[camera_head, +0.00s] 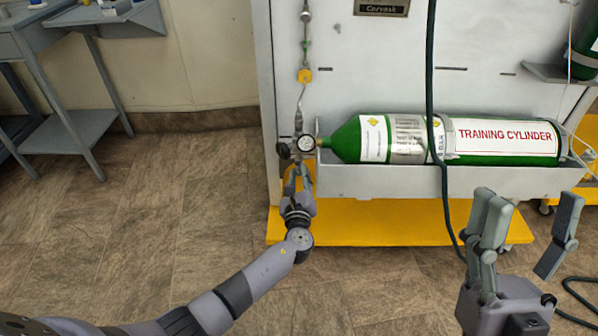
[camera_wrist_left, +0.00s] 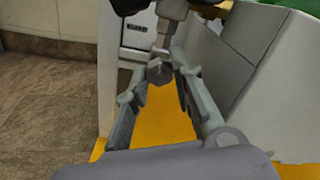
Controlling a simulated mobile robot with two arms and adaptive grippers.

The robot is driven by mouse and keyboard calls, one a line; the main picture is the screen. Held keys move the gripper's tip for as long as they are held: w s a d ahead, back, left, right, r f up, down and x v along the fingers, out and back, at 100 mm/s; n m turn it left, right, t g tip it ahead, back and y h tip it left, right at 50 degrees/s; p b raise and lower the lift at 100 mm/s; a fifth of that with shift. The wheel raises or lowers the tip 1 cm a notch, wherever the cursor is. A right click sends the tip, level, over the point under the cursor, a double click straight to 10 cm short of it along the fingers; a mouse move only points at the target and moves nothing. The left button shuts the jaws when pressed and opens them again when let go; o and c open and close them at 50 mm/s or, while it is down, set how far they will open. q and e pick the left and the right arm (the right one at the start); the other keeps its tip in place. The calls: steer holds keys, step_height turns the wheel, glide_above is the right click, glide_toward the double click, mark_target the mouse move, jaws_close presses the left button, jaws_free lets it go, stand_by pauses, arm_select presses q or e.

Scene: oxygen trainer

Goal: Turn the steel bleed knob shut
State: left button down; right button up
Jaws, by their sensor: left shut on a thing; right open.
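The steel bleed knob (camera_wrist_left: 159,71) shows in the left wrist view as a small grey metal piece below the regulator, between the fingers of my left gripper (camera_wrist_left: 161,62). In the head view my left gripper (camera_head: 299,176) reaches up from below to the regulator at the cylinder's left end. It is shut on the knob, which its fingers mostly hide in that view. The pressure gauge (camera_head: 306,144) and a black knob (camera_head: 283,150) sit just above the fingers. My right gripper (camera_head: 531,205) is open and empty at lower right, apart from the trainer.
A green training cylinder (camera_head: 375,138) lies in a white tray (camera_head: 385,180) on the panel (camera_head: 380,60). A dark hose (camera_head: 431,80) hangs in front of it. A yellow base (camera_head: 345,228) lies below. Grey tables (camera_head: 70,130) stand at left; the floor (camera_head: 130,220) between is clear.

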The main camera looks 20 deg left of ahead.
arm_select(q)
steer(key=shift+f+m+p, duration=0.1)
steer(key=shift+m+p, duration=0.5)
steer(key=shift+m, duration=0.6)
arm_select(e)
steer(key=w+a+f+g+h, duration=0.1)
steer(key=w+f+g, duration=0.2)
steer(key=w, duration=0.2)
steer(key=shift+w+f+g+h, duration=0.25)
steer(key=shift+f+g+h, duration=0.05)
steer(key=shift+f, duration=0.05)
arm_select(q)
steer(key=c, duration=1.4)
jaws_free()
steer(key=shift+s, duration=0.1)
steer(key=v, duration=1.2)
